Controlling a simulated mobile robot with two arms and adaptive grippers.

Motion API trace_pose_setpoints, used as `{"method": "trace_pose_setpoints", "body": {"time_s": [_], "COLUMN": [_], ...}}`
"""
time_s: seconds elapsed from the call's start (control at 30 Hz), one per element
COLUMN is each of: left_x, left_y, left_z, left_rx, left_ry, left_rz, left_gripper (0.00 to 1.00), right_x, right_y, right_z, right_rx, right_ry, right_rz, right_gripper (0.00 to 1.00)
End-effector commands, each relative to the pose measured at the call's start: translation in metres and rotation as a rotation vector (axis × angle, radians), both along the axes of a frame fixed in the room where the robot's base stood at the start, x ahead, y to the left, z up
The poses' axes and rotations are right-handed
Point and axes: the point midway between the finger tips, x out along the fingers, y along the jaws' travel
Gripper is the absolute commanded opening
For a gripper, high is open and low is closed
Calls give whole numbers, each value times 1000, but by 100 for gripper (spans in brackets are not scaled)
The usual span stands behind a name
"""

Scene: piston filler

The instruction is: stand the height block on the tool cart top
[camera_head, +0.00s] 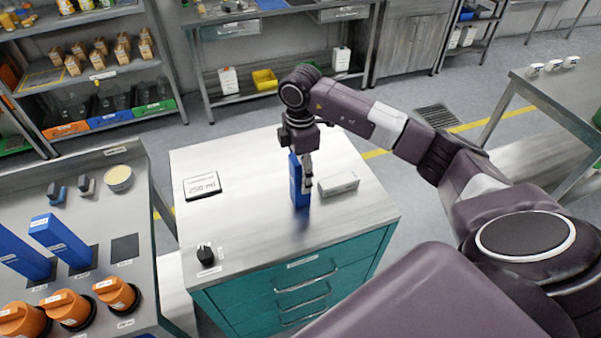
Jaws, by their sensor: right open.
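The blue height block (298,183) stands upright on the grey top of the tool cart (250,235), near its middle. My right gripper (304,172) is directly over the block, pointing down. Its fingers are open, with one finger visible along the right side of the block. The other finger is mostly hidden, and I cannot tell whether either touches the block. My left gripper is not in view.
A grey box (338,184) lies just right of the block. A "250 ml" plate (202,186) and a black knob (205,256) are on the cart's left side. The left bench (90,205) holds two blue blocks (62,241), orange parts (66,309) and an empty dark square (125,248).

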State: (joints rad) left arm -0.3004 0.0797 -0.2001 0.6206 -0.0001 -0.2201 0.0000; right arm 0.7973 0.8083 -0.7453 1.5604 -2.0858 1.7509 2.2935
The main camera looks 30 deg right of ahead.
Motion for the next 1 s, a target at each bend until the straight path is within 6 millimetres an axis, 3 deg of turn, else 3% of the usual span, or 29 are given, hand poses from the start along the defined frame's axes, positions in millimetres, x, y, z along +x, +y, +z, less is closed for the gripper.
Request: {"method": "trace_pose_setpoints", "body": {"time_s": [0.17,0.4,0.6,1.0], "left_x": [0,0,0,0], "left_y": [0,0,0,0], "left_z": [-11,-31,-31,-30], "left_rx": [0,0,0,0], "left_ry": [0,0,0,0], "left_rz": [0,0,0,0], "left_gripper": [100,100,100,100], "right_x": [2,2,1,0], "right_y": [0,0,0,0], "right_z": [22,76,110,122], "right_rx": [1,0,-1,1], "right_ry": [-6,-8,-4,0], "right_rz": [0,1,-1,-1], "right_gripper": [52,52,52,52]}}
